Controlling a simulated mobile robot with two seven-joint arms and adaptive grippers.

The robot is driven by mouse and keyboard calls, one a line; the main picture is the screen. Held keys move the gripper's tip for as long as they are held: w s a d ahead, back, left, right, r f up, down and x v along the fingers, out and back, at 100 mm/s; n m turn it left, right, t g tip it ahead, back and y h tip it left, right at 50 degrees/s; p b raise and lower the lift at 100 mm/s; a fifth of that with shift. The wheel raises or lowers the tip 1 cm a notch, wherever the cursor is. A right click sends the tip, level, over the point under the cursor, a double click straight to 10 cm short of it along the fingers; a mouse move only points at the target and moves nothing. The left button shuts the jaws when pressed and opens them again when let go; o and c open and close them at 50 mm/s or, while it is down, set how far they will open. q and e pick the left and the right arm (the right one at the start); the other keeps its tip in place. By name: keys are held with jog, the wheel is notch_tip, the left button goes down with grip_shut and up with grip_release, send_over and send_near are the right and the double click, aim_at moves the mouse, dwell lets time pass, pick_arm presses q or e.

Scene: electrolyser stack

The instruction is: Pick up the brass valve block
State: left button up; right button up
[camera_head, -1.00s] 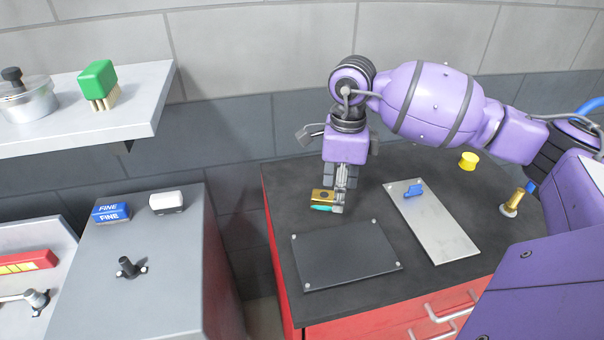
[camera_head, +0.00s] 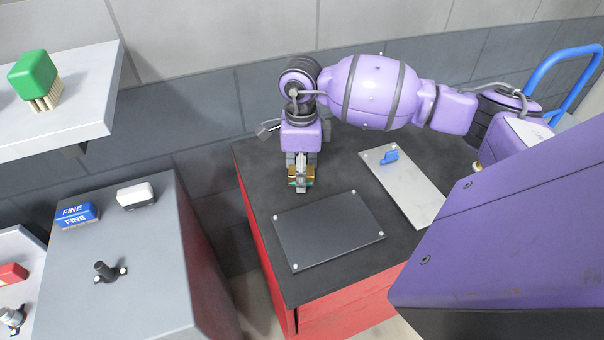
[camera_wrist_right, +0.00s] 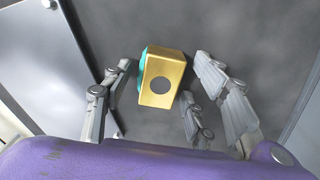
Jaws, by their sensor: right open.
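The brass valve block (camera_head: 309,173) is a small gold block with a teal part, on the dark top of the red cabinet. In the right wrist view, the block (camera_wrist_right: 168,80) shows a dark round hole in its face and the teal part on its left side. My right gripper (camera_head: 301,182) points down over the block, which is partly hidden behind its fingers. In the right wrist view the open fingers of my right gripper (camera_wrist_right: 160,95) stand on both sides of the block, with gaps visible. My left gripper is not in view.
A dark plate (camera_head: 330,230) with corner studs lies in front of the block. A light metal plate (camera_head: 410,190) with a blue valve handle (camera_head: 389,156) lies to the right. A grey cabinet (camera_head: 150,260) stands left, across a gap.

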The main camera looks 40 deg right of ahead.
grip_shut()
dwell(0.3)
jog(key=shift+r, duration=0.2)
jog(key=shift+w+d+r, duration=0.1)
jog(key=shift+r, duration=0.5)
jog(key=s+a+r, duration=0.4)
jog(key=s+r, duration=0.7)
jog(key=s, duration=0.2)
jog(key=shift+s+r+b, duration=0.25)
jog(key=shift+s+b, duration=0.1)
